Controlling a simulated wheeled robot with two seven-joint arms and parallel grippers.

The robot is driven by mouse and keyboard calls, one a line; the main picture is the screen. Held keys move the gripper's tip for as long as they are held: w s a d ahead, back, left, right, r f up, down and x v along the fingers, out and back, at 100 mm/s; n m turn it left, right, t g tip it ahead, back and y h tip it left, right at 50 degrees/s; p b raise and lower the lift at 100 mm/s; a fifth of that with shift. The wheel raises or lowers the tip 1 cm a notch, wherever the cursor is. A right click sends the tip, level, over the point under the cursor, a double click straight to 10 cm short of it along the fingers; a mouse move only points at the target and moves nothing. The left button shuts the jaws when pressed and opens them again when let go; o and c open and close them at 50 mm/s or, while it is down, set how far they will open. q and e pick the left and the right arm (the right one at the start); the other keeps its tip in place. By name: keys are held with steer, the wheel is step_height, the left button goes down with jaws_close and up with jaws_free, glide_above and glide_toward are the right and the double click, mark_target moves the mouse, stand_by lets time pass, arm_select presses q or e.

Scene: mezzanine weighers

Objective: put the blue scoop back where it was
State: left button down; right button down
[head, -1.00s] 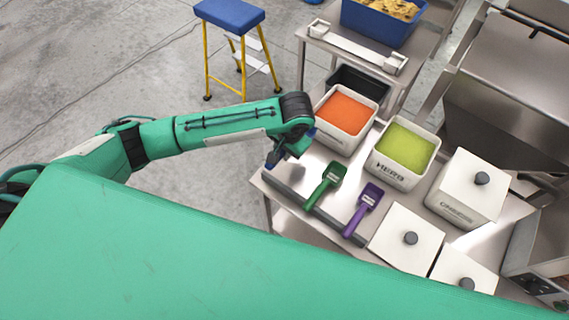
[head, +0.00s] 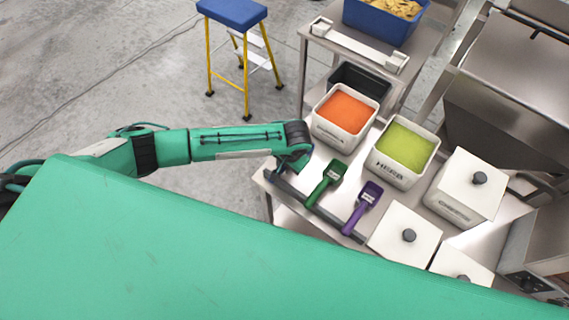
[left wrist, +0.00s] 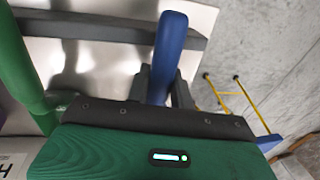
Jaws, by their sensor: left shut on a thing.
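My left gripper (head: 285,168) is over the left end of the dark grey bar (head: 346,228) along the steel table's edge. In the left wrist view my left gripper (left wrist: 163,90) is shut on the handle of the blue scoop (left wrist: 171,45). The handle's rounded end reaches out past the fingers, beside the end of the bar (left wrist: 100,28). The rest of the blue scoop is hidden behind the gripper, and I cannot tell whether it touches the bar. My right gripper is out of view.
A green scoop (head: 330,178) and a purple scoop (head: 366,202) rest across the bar to the right. White bins with orange (head: 346,109) and green (head: 405,147) contents stand behind them. Lidded white bins (head: 466,184) stand further right. A blue-topped stool (head: 233,12) stands at the back left.

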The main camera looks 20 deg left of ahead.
arm_select(q)
steer(key=c, duration=1.2)
jaws_free()
steer(key=shift+f, duration=0.1)
steer(key=shift+c, duration=0.2)
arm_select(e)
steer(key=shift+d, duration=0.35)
arm_select(q)
step_height(320, 180, up, 12)
steer(key=d+b, duration=0.2)
steer(key=shift+s+d, duration=0.15)
steer(key=shift+s, duration=0.25)
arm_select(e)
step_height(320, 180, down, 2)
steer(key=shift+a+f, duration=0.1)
